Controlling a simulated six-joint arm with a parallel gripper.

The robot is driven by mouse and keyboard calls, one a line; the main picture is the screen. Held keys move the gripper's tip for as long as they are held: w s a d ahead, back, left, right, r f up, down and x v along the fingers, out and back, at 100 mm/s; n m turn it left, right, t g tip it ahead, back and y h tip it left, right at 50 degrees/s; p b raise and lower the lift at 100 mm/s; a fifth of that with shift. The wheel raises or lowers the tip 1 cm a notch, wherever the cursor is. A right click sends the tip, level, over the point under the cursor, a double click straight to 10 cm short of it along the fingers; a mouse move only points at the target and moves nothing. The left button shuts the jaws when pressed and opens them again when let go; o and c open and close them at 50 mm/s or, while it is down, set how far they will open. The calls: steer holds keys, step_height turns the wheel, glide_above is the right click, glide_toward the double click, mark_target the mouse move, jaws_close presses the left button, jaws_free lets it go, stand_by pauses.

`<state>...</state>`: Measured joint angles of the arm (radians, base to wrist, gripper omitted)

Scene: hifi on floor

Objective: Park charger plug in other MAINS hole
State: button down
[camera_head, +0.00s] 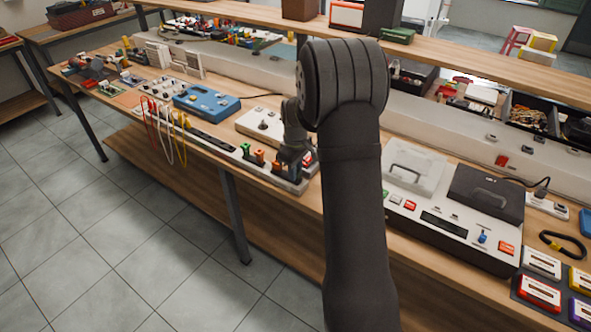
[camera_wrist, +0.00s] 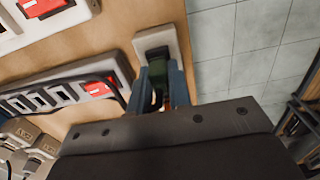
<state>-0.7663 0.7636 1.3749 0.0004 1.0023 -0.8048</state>
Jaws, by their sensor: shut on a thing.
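My gripper (camera_wrist: 168,88) points down at the bench's front edge, its two blue-grey fingers shut on a dark, greenish plug (camera_wrist: 158,98). Much of the plug is hidden by the fingers and the gripper body. Just beyond the fingertips is a pale block (camera_wrist: 145,40) with a dark part in its face; I cannot tell whether the plug is in it or above it. A pale socket strip (camera_wrist: 60,97) with a red switch (camera_wrist: 97,88) lies to the left. In the head view my gripper (camera_head: 291,160) is at the right end of the front strip (camera_head: 225,150), and the plug cannot be made out.
Green (camera_head: 245,149) and orange (camera_head: 260,156) plugs stand on the front strip, close left of my gripper. A black cable (camera_wrist: 85,76) loops over the socket strip. A blue device (camera_head: 207,102) stands left; a grey console (camera_head: 440,225) stands right. Tiled floor lies beyond the bench edge.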

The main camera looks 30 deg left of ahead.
stand_by(0.3)
steer(key=c, duration=1.3)
jaws_free()
steer(key=shift+o, duration=0.2)
step_height(320, 180, up, 22)
steer(key=shift+r, duration=0.2)
step_height(320, 180, down, 7)
steer(key=shift+r, duration=0.2)
